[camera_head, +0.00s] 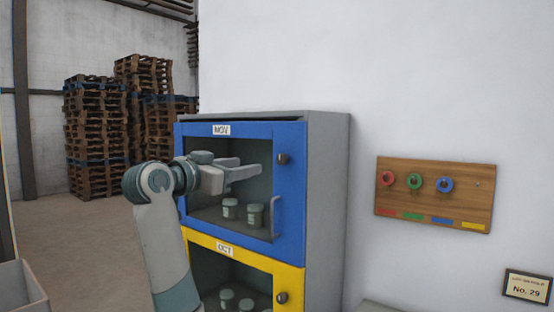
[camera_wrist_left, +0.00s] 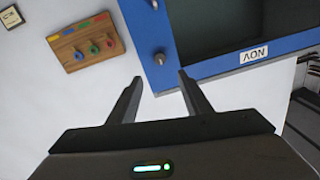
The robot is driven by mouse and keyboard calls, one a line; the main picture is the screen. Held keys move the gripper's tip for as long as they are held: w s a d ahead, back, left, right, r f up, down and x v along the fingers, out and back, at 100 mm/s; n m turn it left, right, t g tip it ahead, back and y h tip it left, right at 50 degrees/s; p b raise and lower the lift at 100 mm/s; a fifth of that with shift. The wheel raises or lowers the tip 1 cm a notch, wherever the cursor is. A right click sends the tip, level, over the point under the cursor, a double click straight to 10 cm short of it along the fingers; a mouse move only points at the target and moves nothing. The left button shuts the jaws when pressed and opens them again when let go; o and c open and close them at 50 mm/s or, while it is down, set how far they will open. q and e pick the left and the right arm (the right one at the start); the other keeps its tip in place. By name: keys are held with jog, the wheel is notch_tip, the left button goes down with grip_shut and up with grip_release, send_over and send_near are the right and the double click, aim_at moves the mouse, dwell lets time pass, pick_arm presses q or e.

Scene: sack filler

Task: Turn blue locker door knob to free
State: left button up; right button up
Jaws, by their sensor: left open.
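The blue locker door (camera_head: 291,184) has a dark window, a "NOV" label and a grey vertical handle (camera_head: 275,218). It looks shut. Its dark round knob (camera_head: 283,158) sits on the right part of the blue frame, above the handle. My left gripper (camera_head: 258,172) is in front of the window, to the left of the knob in the head view. In the left wrist view the open, empty fingers (camera_wrist_left: 158,80) point toward the blue frame, with the knob (camera_wrist_left: 159,58) beyond and between the tips, apart from them. My right gripper is not in view.
A yellow "OCT" locker door (camera_head: 289,284) with its own knob is below. White jars (camera_head: 255,215) stand behind the blue door's window. A wooden board (camera_head: 434,192) with red, green and blue rings hangs on the wall at right. Stacked pallets (camera_head: 97,138) stand far left.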

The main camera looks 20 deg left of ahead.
aim_at(280, 159)
pick_arm(q)
jog(key=p+x, duration=0.5)
jog(key=x, duration=0.9)
jog(key=shift+d+r+p, duration=0.1)
jog(key=shift+r+p, duration=0.05)
jog(key=shift+p, duration=0.25)
jog(key=shift+w+d, duration=0.2)
jog(key=shift+w, duration=0.4)
jog(key=c, duration=1.1)
